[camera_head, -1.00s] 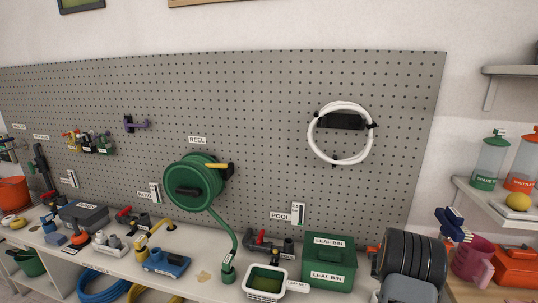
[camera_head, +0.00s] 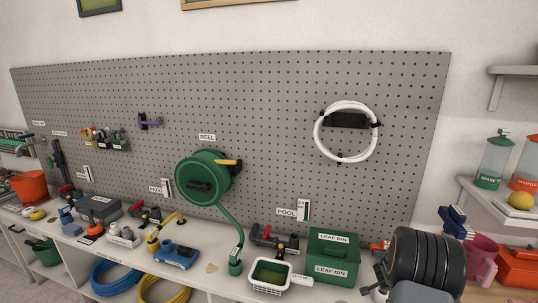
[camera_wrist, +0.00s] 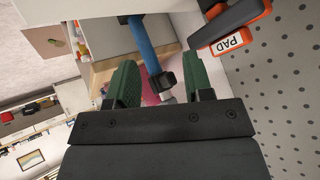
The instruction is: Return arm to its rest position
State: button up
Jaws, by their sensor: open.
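My gripper (camera_wrist: 160,80) shows in the wrist view with its two green-padded fingers apart. A blue rod with a black fitting (camera_wrist: 145,45) shows beyond the gap between the fingers; I see no contact with it. In the head view, the black ribbed part of my arm (camera_head: 428,258) is at the lower right, in front of the bench's right end.
The bench carries a green leaf bin (camera_head: 330,258), a white leaf net basket (camera_head: 270,275) and a blue tool (camera_head: 176,255). A green hose reel (camera_head: 203,178) and a white coiled hose (camera_head: 345,131) hang on the pegboard (camera_head: 270,90). An orange-edged PAD item (camera_wrist: 231,42) is near the right finger.

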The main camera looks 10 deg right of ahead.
jog(key=a+r+n+t+y, duration=0.1)
jog(key=a+r+n+y, duration=0.25)
jog(key=a, duration=0.65)
jog(key=a+r+n+y, duration=0.3)
jog(key=a+r+y, duration=0.1)
jog(key=a, duration=0.5)
jog(key=s+a+r+n, duration=0.5)
jog(key=s+a+r, duration=0.1)
jog(key=s+a, duration=0.2)
jog(key=s+a+r+n+g, duration=0.1)
jog(key=s+a+r+n, duration=0.3)
jog(key=s+a+r, duration=0.2)
jog(key=s+a, duration=0.2)
jog(key=a, duration=0.2)
jog(key=shift+s+r+n+g, duration=0.15)
jog(key=shift+s+n+g, duration=0.15)
jog(key=shift+s+n, duration=0.05)
